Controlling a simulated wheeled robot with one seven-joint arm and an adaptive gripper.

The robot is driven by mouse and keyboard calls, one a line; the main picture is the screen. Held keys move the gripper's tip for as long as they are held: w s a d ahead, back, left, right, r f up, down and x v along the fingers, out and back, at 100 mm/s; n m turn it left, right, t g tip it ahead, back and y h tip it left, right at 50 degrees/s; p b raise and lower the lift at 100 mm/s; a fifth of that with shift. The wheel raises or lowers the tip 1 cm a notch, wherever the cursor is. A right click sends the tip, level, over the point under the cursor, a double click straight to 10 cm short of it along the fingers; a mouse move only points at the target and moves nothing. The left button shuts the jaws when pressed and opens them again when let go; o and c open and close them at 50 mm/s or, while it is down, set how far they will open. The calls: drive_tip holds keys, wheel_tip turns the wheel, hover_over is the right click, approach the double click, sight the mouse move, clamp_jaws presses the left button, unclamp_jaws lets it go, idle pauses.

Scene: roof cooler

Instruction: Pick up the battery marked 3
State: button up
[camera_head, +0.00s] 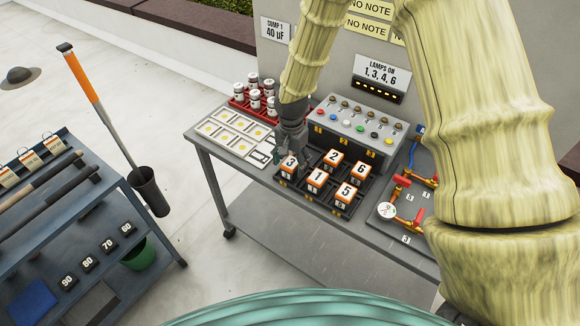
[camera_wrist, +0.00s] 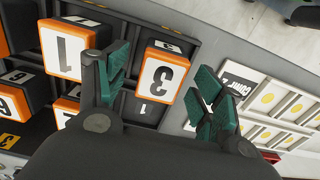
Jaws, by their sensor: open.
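The battery marked 3 (camera_head: 289,165) is a black block with a white top and orange edging. It stands in the left part of a black battery tray (camera_head: 319,199) on the grey table. In the wrist view the battery marked 3 (camera_wrist: 163,76) lies between the two green-padded fingers of my gripper (camera_wrist: 160,92), which are open on either side of it. My gripper (camera_head: 287,150) reaches down from above at this battery in the head view. I cannot tell whether either finger touches it.
Batteries marked 1 (camera_head: 317,179), 2 (camera_head: 333,160), 5 (camera_head: 346,193) and 6 (camera_head: 360,171) stand close by in the tray. A lamp panel (camera_head: 355,127) is behind. A card sheet (camera_head: 227,133) and red rack (camera_head: 243,104) lie left; a valve board (camera_head: 384,211) is right.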

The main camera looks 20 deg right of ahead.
drive_tip(key=shift+f, duration=0.4)
drive_tip(key=c, duration=1.3)
drive_tip(key=shift+r, duration=0.1)
drive_tip(key=shift+c, duration=0.2)
